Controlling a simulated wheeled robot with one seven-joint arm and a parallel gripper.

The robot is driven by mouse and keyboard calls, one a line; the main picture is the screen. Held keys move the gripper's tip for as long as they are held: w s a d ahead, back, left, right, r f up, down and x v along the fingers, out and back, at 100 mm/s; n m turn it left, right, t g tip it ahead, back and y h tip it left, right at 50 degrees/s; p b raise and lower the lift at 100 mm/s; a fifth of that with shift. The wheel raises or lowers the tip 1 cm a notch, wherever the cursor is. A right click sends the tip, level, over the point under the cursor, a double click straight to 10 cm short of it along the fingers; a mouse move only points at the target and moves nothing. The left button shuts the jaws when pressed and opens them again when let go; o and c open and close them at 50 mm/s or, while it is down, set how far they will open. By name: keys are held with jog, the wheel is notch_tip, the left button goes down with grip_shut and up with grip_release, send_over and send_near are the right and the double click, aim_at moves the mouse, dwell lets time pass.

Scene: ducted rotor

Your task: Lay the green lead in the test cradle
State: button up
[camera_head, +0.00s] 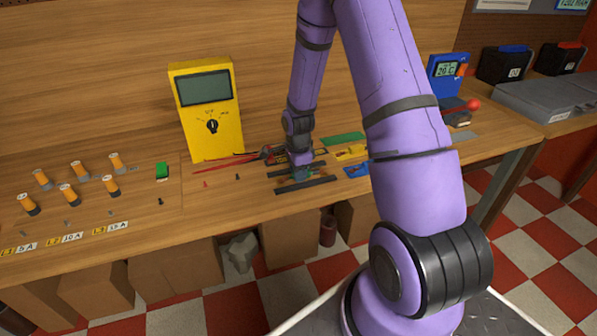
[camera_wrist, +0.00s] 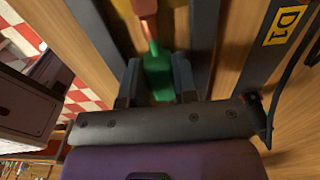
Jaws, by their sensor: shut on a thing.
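My gripper (camera_wrist: 157,78) is shut on the green lead (camera_wrist: 158,72), whose green body sits between the two fingers in the wrist view. A copper-coloured end of it points away from me, toward the top of the picture. Dark rails (camera_wrist: 203,35) run on both sides of the fingers, over a wood surface. In the head view my gripper (camera_head: 299,174) is low over the bench among dark bars (camera_head: 305,185); the lead is too small to tell there. I cannot tell for sure which part is the test cradle, or whether the lead touches it.
A yellow meter (camera_head: 207,145) stands left of my gripper, with red and dark probe leads (camera_head: 240,158) beside it. Green (camera_head: 343,138) and yellow (camera_head: 350,153) pieces lie close on the right. A D1 label (camera_wrist: 287,24) marks a dark strip.

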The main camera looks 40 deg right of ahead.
jog(key=shift+f, duration=0.15)
jog(key=o, duration=0.7)
jog(key=shift+c, duration=0.2)
